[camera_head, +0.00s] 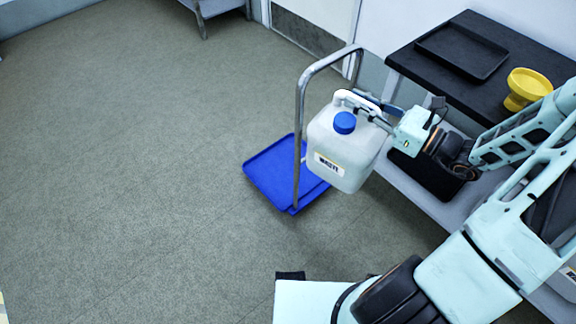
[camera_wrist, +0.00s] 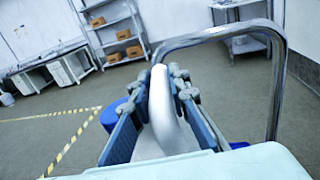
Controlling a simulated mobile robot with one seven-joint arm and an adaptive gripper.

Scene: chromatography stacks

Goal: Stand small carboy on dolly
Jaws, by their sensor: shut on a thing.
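The small carboy (camera_head: 345,148) is a white jug with a blue cap and a label reading "WASTE". My gripper (camera_head: 368,104) is shut on its top handle, and the carboy hangs upright in the head view. In the wrist view the two fingers (camera_wrist: 160,100) sit on either side of the white handle (camera_wrist: 162,105), with part of the blue cap (camera_wrist: 112,115) showing at left. The dolly (camera_head: 272,172) has a blue flat deck on the floor and a grey metal push handle (camera_head: 299,125). The carboy overlaps the deck's right part and handle in the picture; its exact height above the deck cannot be told.
The dolly's handle hoop (camera_wrist: 275,90) rises close beside my gripper. A dark-topped bench (camera_head: 430,75) with a black tray (camera_head: 462,50) and yellow funnel (camera_head: 526,88) stands at right. A black bin (camera_head: 425,175) sits on its lower shelf. The floor (camera_head: 130,150) at left is clear.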

